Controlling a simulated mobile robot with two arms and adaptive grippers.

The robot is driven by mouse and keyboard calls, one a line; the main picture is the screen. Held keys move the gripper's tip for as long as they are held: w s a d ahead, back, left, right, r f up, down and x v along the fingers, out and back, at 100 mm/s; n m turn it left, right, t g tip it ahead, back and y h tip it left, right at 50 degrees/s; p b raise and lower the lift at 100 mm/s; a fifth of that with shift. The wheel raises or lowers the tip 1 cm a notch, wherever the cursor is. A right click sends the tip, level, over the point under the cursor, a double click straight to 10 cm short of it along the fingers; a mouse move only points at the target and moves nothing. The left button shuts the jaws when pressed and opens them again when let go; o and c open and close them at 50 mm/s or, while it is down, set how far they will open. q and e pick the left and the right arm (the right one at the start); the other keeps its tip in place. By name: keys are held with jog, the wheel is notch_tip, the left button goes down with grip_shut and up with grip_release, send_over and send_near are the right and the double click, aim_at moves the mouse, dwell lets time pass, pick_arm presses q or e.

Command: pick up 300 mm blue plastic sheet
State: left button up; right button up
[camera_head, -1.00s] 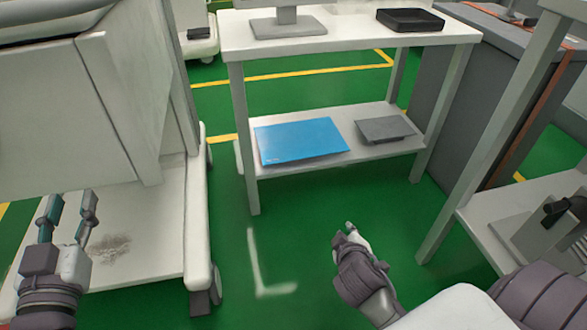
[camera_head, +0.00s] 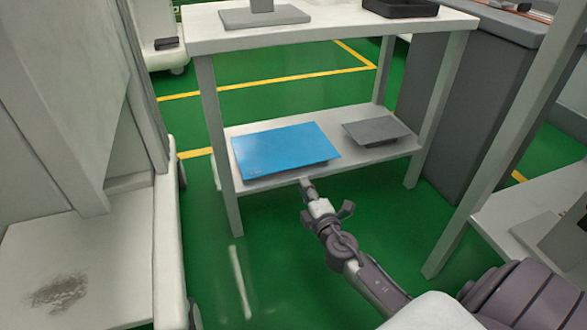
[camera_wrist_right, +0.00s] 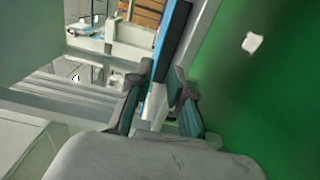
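The flat blue plastic sheet (camera_head: 285,145) lies on the lower shelf (camera_head: 375,155) of a white table, its near edge close to the shelf's front edge. My right gripper (camera_head: 326,196) is in front of that shelf, near the sheet's front edge. Its fingers are spread apart and nothing is held. In the right wrist view the sheet shows edge-on as a thin blue strip (camera_wrist_right: 173,40) beyond the open fingers (camera_wrist_right: 161,72), in line with the gap. Whether the fingers touch it cannot be told. My left gripper is out of view.
A grey flat object (camera_head: 376,131) lies right of the sheet on the same shelf. The tabletop (camera_head: 330,28) is above, with a black tray (camera_head: 400,8). Table legs flank the shelf. A white cart (camera_head: 95,260) stands left and another table (camera_head: 515,215) right; green floor lies between.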

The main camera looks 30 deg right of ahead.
aim_at(295, 176)
jog(key=b+x, duration=0.1)
jog(key=x, duration=0.7)
jog(key=shift+w, duration=0.3)
jog(key=shift+c, duration=0.4)
grip_shut()
